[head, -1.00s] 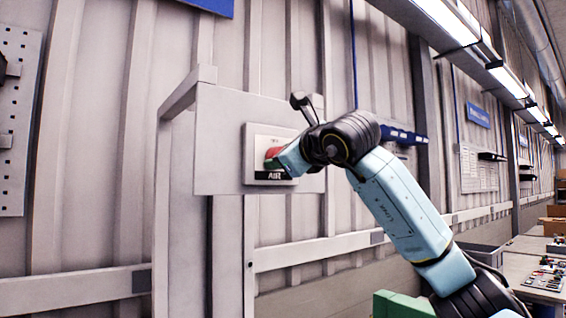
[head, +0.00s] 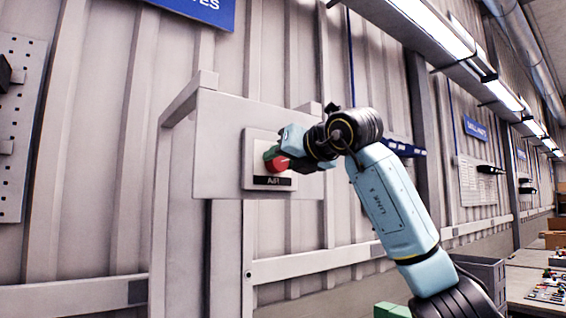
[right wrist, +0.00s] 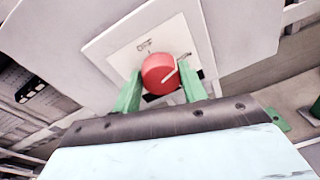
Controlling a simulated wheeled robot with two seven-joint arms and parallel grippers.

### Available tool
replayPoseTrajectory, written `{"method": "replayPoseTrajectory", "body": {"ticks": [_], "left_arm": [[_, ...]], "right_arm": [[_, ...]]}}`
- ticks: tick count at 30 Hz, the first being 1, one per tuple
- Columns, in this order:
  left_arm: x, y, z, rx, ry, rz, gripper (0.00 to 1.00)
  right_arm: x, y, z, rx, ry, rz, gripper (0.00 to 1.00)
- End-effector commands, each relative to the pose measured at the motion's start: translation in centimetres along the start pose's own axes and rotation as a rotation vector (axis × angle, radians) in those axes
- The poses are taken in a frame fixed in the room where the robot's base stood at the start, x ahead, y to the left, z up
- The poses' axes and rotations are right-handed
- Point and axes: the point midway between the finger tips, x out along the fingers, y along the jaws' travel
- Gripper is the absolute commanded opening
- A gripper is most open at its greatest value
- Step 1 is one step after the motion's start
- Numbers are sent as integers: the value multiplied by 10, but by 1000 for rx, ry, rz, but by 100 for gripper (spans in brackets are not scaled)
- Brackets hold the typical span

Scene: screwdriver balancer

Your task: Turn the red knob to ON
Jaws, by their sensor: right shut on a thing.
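The red knob (head: 281,165) sits on a pale plate (head: 249,170) with a dark "AIR" label, on a grey wall-side panel (head: 220,130). My right gripper (head: 272,158) reaches it from the upper right, its green fingers at the knob. In the right wrist view the red knob (right wrist: 158,70) lies between the two green fingers of my right gripper (right wrist: 160,88), which is shut on it. A pale pointer line crosses the knob's right side. An "OFF" marking shows on the plate beyond the knob; I cannot read an ON marking. My left gripper is not in view.
The panel stands out from a ribbed grey wall on a post frame (head: 180,230). A pegboard (head: 20,120) hangs at far left. Benches with small parts (head: 545,285) and a dark grey bin (head: 485,270) stand at right. The space left of the panel is clear.

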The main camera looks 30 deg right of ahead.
Motion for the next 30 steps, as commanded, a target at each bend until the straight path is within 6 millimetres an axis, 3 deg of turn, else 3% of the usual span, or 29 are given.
{"method": "replayPoseTrajectory", "body": {"ticks": [13,30], "left_arm": [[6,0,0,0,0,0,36],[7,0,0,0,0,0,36]], "right_arm": [[-1,-2,1,278,13,25,19],[-1,-2,2,343,15,30,19]]}}
